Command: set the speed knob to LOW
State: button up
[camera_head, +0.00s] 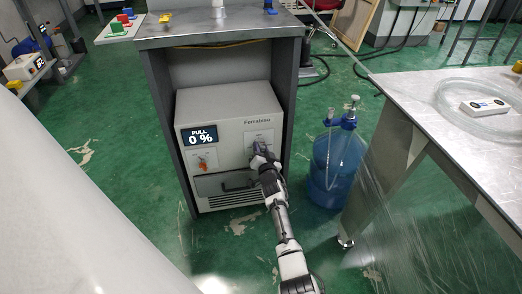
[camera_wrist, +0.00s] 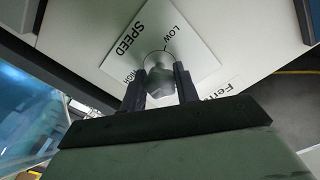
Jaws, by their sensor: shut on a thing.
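The grey-white machine (camera_head: 218,105) stands on a low shelf inside a dark cabinet, its front facing me. Its display (camera_head: 200,137) reads "PULL 0 %". My gripper (camera_head: 261,150) is at the upper right of the machine's front and covers most of the speed plate there. In the wrist view, the plate (camera_wrist: 192,39) reads SPEED, with LOW and HIGH marks. My gripper (camera_wrist: 160,85) is shut on the grey speed knob (camera_wrist: 160,80), one finger on each side. The dial ring shows behind the fingers. Which mark the knob points at cannot be told.
An orange-red knob (camera_head: 203,163) is at the machine's left, above a dark handle (camera_head: 222,184). A blue water bottle (camera_head: 326,175) stands on the floor right of the cabinet. A metal table (camera_head: 425,92) is at the right, with tubing and a white device (camera_head: 484,106).

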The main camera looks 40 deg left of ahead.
jog(key=n+b, duration=0.1)
jog(key=n, duration=0.4)
jog(key=n+b, duration=0.1)
jog(key=n, duration=0.4)
jog(key=shift+n, duration=0.4)
jog(key=n, duration=0.5)
jog(key=shift+b, duration=0.4)
jog(key=n, duration=0.5)
jog(key=shift+n+b, duration=0.3)
jog(key=shift+n, duration=0.1)
jog(key=n, duration=0.5)
jog(key=shift+n, duration=0.3)
jog(key=n, duration=0.5)
jog(key=shift+b, duration=0.3)
jog(key=n, duration=0.5)
jog(key=shift+n, duration=0.4)
jog(key=n, duration=0.5)
